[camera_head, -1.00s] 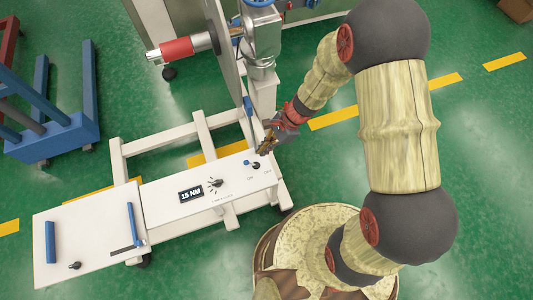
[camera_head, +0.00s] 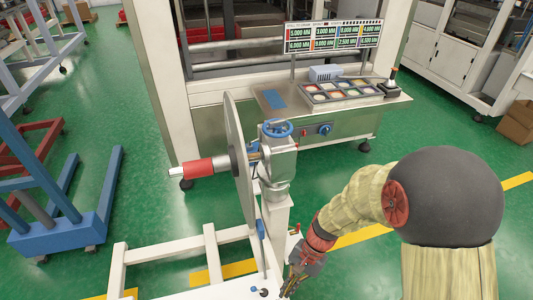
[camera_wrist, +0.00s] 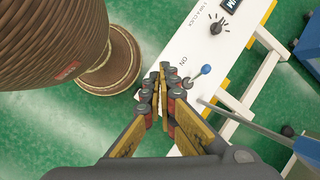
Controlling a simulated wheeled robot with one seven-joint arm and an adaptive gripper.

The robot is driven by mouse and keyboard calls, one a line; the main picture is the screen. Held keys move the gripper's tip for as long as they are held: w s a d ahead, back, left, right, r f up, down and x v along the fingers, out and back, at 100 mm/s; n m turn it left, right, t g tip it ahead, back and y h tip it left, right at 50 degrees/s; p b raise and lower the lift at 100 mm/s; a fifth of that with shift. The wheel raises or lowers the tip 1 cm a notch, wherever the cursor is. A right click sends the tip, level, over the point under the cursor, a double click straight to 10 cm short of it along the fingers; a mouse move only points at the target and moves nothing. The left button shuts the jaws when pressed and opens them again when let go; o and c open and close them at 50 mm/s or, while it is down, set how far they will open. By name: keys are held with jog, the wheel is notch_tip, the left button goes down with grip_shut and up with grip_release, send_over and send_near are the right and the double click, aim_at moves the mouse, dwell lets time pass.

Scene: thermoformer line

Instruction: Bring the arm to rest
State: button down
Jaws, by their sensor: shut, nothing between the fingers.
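My gripper (camera_head: 290,282) is low in the camera_head view, at the end of my arm, beside the white post of the stand. In the wrist view my gripper (camera_wrist: 165,98) has its fingers together with nothing between them. The fingertips are over or close to the edge of the white control panel (camera_wrist: 190,45). A blue-tipped toggle switch (camera_wrist: 203,72) marked ON is just right of the fingertips, apart from them as far as I can tell. The toggle also shows at the bottom of the camera_head view (camera_head: 262,292).
A large disc (camera_head: 240,165) with a red-sleeved shaft (camera_head: 197,170) stands left of my arm. A blue frame (camera_head: 62,232) is at the left. A machine console (camera_head: 330,105) is behind. Green floor is open to the right. A brown ribbed roll (camera_wrist: 55,40) shows in the wrist view.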

jog(key=s+d+r+n+t+h+b, duration=0.2)
jog(key=d+r, duration=0.4)
jog(key=r, duration=0.5)
jog(key=s+d+r+n+t+h+b, duration=0.2)
jog(key=d+r+n+t+b, duration=0.3)
jog(key=r, duration=0.7)
jog(key=shift+s+d+t+b, duration=0.35)
jog(key=shift+d+t, duration=0.4)
jog(key=shift+t, duration=0.25)
